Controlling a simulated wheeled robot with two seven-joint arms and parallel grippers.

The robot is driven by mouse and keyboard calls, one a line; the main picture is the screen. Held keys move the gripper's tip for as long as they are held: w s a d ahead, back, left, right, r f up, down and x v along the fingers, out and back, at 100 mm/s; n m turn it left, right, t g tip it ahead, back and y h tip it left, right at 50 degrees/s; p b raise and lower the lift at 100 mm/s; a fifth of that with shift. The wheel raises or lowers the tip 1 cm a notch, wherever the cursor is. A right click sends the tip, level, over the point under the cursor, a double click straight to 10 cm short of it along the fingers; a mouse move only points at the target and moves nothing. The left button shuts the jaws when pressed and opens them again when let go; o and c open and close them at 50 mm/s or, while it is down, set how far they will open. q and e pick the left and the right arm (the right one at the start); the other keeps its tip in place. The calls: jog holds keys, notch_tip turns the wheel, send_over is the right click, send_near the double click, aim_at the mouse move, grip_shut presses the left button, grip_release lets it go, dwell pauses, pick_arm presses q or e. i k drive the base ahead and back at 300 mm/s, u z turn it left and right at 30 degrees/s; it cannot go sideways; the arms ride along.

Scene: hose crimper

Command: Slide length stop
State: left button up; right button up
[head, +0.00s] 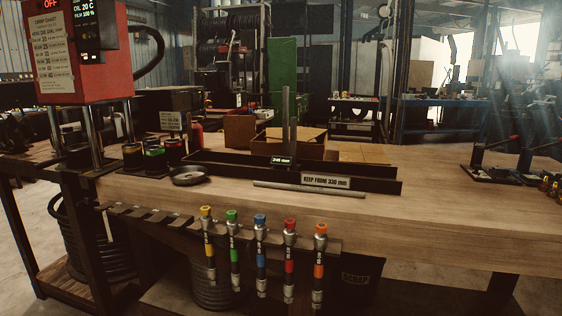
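A long dark channel (372,182) lies along the workbench, with a sign (326,181) on its front that seems to read "KEEP FROM 330 mm". An upright grey plate (293,132) stands in the channel left of its middle; it looks like the length stop. A small lit display (282,160) in mm sits at its foot; its digits are too small to read surely. A thin grey rod (310,189) lies on the bench in front of the channel. Neither of my grippers is in view.
A red crimper (80,50) stands at the left. A small round dish (189,175) and coloured dies (154,158) sit beside it. Cardboard boxes (240,131) stand behind the channel.

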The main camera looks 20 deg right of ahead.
aim_at(285, 163)
jog(key=u, duration=1.05)
jog(key=k, duration=1.3)
jog(key=u, duration=0.65)
jog(key=i, duration=1.95)
jog(key=z, duration=1.55)
jog(key=i, duration=1.3)
jog(key=z, duration=1.35)
